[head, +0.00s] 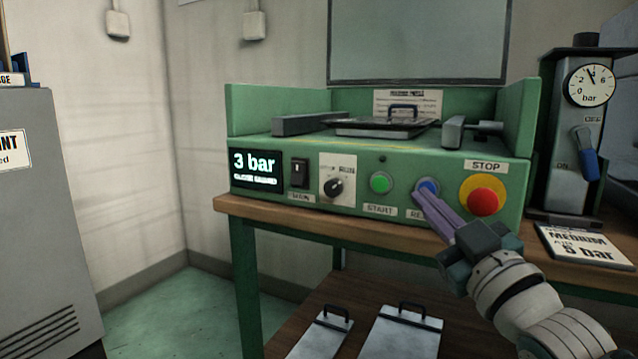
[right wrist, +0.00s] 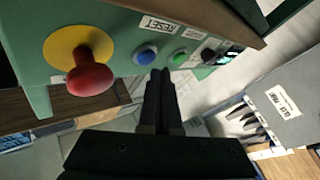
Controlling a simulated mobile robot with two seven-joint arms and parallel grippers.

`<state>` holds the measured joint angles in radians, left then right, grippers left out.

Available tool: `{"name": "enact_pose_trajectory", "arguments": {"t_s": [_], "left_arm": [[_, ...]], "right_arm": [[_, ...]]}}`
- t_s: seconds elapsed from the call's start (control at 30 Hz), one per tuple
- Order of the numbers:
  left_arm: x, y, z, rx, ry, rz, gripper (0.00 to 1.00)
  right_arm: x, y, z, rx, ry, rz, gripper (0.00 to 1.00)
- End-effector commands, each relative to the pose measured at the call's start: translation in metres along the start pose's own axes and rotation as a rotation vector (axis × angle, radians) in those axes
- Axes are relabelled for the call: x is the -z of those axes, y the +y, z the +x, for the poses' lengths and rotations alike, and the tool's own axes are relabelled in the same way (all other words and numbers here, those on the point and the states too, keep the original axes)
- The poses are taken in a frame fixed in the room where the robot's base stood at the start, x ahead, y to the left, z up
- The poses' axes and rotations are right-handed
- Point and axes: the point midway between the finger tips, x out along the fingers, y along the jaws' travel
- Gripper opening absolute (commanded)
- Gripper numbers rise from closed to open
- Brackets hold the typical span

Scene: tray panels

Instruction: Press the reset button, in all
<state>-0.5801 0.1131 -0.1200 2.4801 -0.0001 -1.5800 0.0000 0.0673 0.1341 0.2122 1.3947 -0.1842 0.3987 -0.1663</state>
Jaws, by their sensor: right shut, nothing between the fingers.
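The blue reset button (head: 429,187) is on the front of the green machine (head: 345,178), between the green start button (head: 380,182) and the red stop knob (head: 482,201). It also shows in the right wrist view (right wrist: 146,54), above my fingertips. My right gripper (head: 423,194) is shut and empty. Its fingertips overlap the lower edge of the button in the head view; I cannot tell whether they touch it. The arm partly hides the reset label. The display (head: 255,169) reads "3 bar" with a smaller line below. My left gripper is not in view.
The red stop knob on its yellow plate sticks out close to my right gripper. A card (head: 583,246) reading "medium" and "5 bar" lies on the bench at the right, below a gauge (head: 590,85) and blue-handled valve (head: 585,150). Metal panels (head: 400,333) lie on the lower shelf.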

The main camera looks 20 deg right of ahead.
Motion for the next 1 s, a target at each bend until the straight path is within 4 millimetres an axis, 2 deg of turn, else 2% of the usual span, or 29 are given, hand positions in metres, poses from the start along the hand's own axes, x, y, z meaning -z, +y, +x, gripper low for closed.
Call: {"name": "enact_pose_trajectory", "arguments": {"t_s": [0.23,0.7,1.0], "left_arm": [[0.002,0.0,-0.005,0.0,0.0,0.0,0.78],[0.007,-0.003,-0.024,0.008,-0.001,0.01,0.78],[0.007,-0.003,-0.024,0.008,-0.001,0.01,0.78]], "right_arm": [[0.004,-0.003,-0.004,0.001,-0.001,0.002,0.0],[0.025,-0.024,-0.033,0.001,-0.001,0.003,0.0],[0.025,-0.026,-0.035,0.0,0.001,0.0,0.0]]}}
